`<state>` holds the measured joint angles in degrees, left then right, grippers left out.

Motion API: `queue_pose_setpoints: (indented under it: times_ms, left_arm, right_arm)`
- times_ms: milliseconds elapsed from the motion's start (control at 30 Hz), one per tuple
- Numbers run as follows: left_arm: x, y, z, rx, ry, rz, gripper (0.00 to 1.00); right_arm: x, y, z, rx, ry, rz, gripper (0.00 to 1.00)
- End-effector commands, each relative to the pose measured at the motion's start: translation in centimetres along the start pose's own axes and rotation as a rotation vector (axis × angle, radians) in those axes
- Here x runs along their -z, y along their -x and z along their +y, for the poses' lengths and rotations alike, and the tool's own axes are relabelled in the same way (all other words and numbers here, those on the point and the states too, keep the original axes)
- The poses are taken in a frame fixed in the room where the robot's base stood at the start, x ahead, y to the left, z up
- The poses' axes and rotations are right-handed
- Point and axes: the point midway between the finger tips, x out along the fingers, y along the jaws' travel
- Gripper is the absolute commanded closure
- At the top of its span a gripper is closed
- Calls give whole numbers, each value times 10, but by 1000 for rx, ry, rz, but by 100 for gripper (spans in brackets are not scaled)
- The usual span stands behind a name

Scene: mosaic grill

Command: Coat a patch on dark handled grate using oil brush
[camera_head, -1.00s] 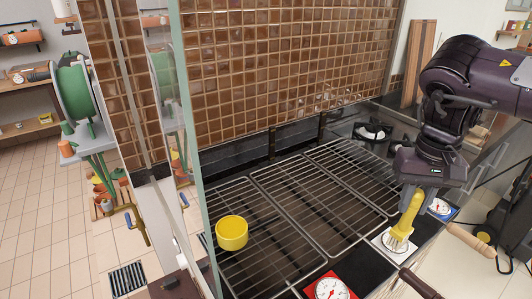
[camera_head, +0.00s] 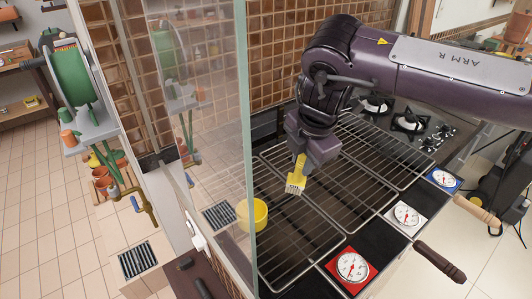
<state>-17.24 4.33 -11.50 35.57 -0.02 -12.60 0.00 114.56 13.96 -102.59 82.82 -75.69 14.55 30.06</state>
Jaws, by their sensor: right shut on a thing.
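My right gripper (camera_head: 312,150) is shut on the yellow oil brush (camera_head: 298,171). The brush points down, its pale bristles over the left and middle part of the wire grates. I cannot tell whether the bristles touch the bars. A dark handle (camera_head: 440,261) sticks out at the front right of the grill; a light wooden handle (camera_head: 477,211) sticks out farther back. Which grate (camera_head: 345,195) the dark handle belongs to is not clear. A yellow bowl (camera_head: 258,213) stands at the left, partly seen through the glass panel. My left gripper is not in view.
A glass panel (camera_head: 247,110) stands upright along the grill's left side, close to the bowl. Red (camera_head: 351,267), white (camera_head: 405,214) and blue (camera_head: 443,178) gauges line the front edge. Black gas burners (camera_head: 409,121) lie at the back right. A tiled wall rises behind.

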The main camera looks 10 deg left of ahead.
Motion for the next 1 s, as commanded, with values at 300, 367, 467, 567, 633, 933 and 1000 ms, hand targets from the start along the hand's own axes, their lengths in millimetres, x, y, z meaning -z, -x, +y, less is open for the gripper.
queue_pose_setpoints:
  times_ms: [300, 367, 467, 567, 633, 933, 1000]
  left_arm:
    - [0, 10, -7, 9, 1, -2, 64]
    - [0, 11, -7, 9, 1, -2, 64]
    - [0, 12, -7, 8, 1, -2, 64]
    - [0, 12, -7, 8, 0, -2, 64]
    - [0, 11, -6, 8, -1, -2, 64]
    - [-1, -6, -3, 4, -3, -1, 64]
    - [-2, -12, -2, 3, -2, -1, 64]
  right_arm:
    - [49, 0, 31, -113, 587, 155, 100]
    - [55, 0, 35, -127, 660, 176, 100]
    - [62, 1, 39, -144, 746, 201, 100]
    - [66, 1, 41, -153, 794, 215, 100]
    - [67, -1, 41, -155, 808, 219, 100]
    - [68, -20, 36, -154, 811, 219, 100]
    - [68, -28, 34, -154, 810, 219, 100]
